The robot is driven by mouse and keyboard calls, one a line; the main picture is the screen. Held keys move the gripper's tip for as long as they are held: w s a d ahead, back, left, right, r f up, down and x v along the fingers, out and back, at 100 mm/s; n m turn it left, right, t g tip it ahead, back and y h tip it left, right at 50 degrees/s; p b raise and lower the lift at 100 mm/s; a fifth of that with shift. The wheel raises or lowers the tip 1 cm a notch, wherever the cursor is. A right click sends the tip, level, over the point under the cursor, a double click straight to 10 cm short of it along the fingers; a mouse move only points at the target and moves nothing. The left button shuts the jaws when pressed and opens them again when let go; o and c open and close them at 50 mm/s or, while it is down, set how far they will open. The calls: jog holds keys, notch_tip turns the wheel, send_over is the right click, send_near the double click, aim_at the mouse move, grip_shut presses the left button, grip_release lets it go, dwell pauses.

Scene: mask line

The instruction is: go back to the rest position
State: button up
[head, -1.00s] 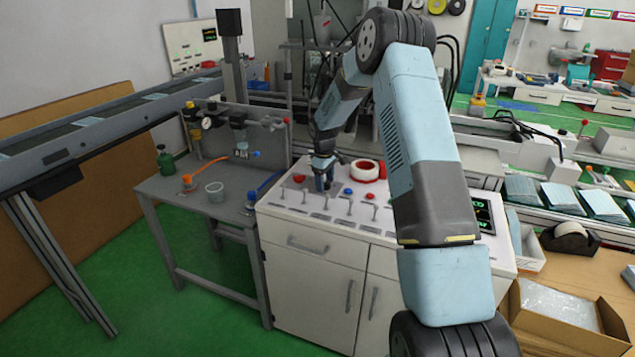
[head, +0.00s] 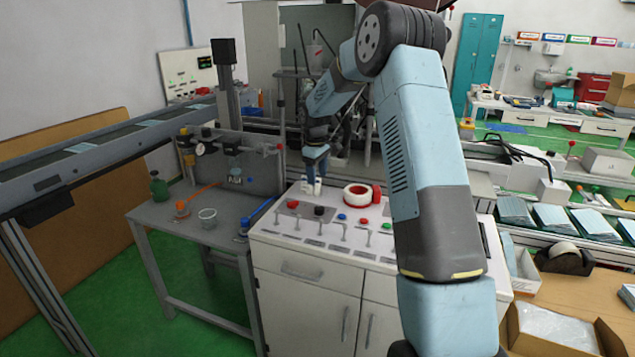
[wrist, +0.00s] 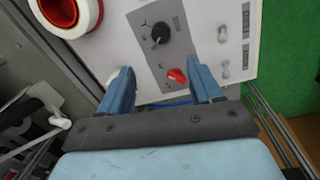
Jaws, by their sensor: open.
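My gripper (head: 313,190) is above the left back part of the white control cabinet's top panel (head: 345,262), pointing down. In the wrist view my gripper (wrist: 160,82) has its two blue fingers spread apart with nothing held between them. A black knob (wrist: 160,33) and a red knob (wrist: 177,76) show on the panel beyond and between the fingers. In the head view the black knob (head: 319,210) sits just below the fingertips, apart from them.
A red-and-white ring (head: 358,195) lies on the cabinet top right of my gripper. Several switches line the panel front. A conveyor (head: 95,150) runs along the left.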

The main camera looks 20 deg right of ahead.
jog(key=shift+r, duration=0.1)
jog(key=s+a+r+m+t, duration=0.2)
jog(key=s+r+m, duration=0.2)
jog(key=s+r, duration=1.75)
jog(key=s+f+m+t, duration=0.1)
jog(key=s+m+t, duration=0.2)
jog(key=s, duration=2.4)
jog(key=shift+m+y, duration=0.3)
jog(key=shift+m, duration=0.6)
